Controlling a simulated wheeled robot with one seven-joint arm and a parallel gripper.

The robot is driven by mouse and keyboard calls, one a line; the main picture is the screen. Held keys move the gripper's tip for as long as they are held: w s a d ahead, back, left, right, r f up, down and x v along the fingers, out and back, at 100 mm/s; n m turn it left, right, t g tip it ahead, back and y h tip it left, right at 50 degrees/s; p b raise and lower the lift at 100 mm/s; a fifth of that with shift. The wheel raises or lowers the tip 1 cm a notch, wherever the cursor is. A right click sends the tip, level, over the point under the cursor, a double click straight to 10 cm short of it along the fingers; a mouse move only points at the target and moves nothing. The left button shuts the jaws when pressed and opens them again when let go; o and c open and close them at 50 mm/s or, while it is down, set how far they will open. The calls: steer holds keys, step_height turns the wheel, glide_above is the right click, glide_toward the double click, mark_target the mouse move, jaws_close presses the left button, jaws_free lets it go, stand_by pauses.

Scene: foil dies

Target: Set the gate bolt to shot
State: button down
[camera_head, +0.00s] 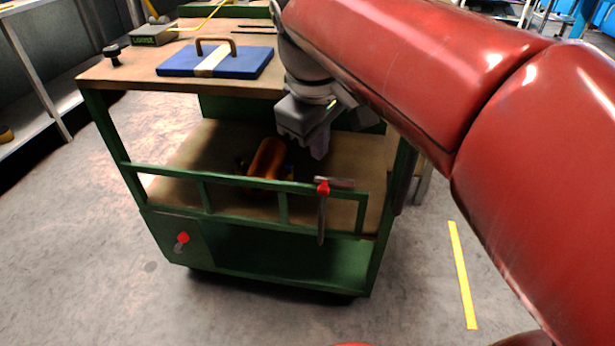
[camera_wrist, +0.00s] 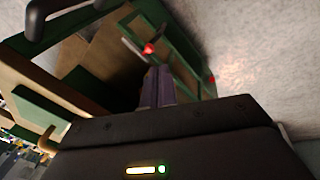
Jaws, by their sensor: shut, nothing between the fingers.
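A green gate of rails (camera_head: 240,186) runs along the front of a green cart's middle shelf. At its right part is a fitting with a red knob (camera_head: 322,187), a grey horizontal bar and a grey bar hanging down; it looks like the gate bolt. I cannot tell whether the bolt is shot. The knob also shows in the wrist view (camera_wrist: 149,48), just beyond the fingertips. My gripper (camera_head: 319,152) is shut and empty, pointing down above and behind the gate rail, apart from the knob. Its fingers show in the wrist view (camera_wrist: 157,84).
A second red knob on a short grey lever (camera_head: 183,238) is on the cart's lower left front. An orange cylinder (camera_head: 267,158) lies on the shelf. A blue board with a handle (camera_head: 215,62) and a black knob (camera_head: 113,55) are on the top. Floor in front is clear.

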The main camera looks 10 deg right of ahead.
steer(key=shift+w+a+r+n+g+h, duration=0.25)
steer(key=shift+w+a+r+n+g, duration=0.35)
steer(key=shift+w+a+n, duration=0.95)
steer(key=shift+w+a+r+n+g+h, duration=0.2)
steer(key=shift+w+a+r+n+g, duration=0.2)
steer(key=shift+w+a+r+n, duration=1.15)
steer(key=shift+w+a+f+n+g+h, duration=0.2)
steer(key=shift+w+a+n+g, duration=0.65)
steer(key=shift+w, duration=1.35)
steer(key=shift+a+r+t, duration=0.1)
steer(key=shift+a+t, duration=0.1)
steer(key=shift+t, duration=0.15)
steer(key=d+b+x, duration=0.2)
steer(key=b+x, duration=0.1)
steer(key=x, duration=0.7)
steer(key=d+r+b+x, duration=0.1)
steer(key=b+x, duration=0.2)
steer(key=x, duration=0.8)
steer(key=shift+s+d+f, duration=0.2)
steer(key=shift+s+d, duration=0.2)
steer(key=shift+d, duration=0.05)
